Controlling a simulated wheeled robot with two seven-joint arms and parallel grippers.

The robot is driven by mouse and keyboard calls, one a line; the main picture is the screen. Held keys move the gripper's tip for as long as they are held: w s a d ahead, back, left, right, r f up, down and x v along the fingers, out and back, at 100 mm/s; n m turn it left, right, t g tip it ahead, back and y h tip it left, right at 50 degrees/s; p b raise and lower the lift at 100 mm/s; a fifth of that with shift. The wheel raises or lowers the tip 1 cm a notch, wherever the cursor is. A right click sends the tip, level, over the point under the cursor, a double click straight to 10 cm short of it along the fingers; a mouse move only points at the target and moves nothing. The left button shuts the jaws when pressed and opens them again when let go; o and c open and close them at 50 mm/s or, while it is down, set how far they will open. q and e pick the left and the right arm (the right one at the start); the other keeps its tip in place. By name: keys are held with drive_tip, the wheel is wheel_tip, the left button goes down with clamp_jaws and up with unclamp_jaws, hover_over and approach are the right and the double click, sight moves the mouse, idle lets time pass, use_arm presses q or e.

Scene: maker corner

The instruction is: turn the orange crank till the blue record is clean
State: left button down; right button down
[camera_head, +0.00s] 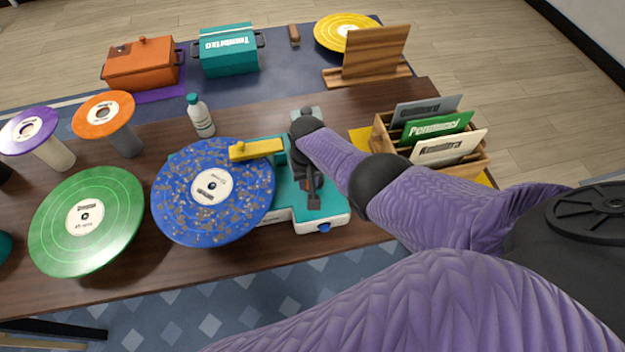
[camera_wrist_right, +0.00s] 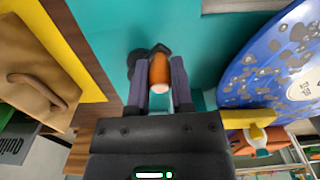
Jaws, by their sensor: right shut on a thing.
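The blue record (camera_head: 238,205) lies on the teal cleaning machine (camera_head: 298,208), with many brown-grey specks across its surface. It also shows at the right of the right wrist view (camera_wrist_right: 265,75). A yellow arm (camera_head: 258,149) of the machine reaches over the record's upper edge. The orange crank (camera_wrist_right: 159,72) shows between the fingers in the right wrist view; in the head view it is mostly hidden by my gripper. My right gripper (camera_head: 312,190) is shut on the crank's orange handle, from above the machine. My left gripper is not in view.
A green record (camera_head: 110,215) lies left of the blue one. Purple and orange records on stands, a white bottle (camera_head: 201,117), and an orange box (camera_head: 143,66) stand behind. A wooden rack of sleeves (camera_head: 383,131) sits right of the machine, close to my right arm.

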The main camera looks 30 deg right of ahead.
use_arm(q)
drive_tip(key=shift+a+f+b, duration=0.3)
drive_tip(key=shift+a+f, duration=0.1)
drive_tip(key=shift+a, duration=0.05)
use_arm(e)
drive_tip(key=shift+w+a+m, duration=0.15)
drive_tip(key=shift+w+m, duration=0.1)
drive_tip(key=shift+m, duration=0.5)
drive_tip(key=shift+w+a+m, duration=0.1)
drive_tip(key=shift+w+m, duration=0.15)
drive_tip(key=shift+m, duration=0.5)
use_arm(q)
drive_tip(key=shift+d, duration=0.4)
use_arm(e)
drive_tip(key=c, duration=0.5)
unclamp_jaws()
drive_tip(key=shift+r+p, duration=0.3)
drive_tip(key=shift+r, duration=0.1)
use_arm(q)
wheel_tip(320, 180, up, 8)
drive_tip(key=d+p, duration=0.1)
drive_tip(key=p, duration=0.6)
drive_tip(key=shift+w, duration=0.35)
use_arm(e)
wheel_tip(320, 180, up, 9)
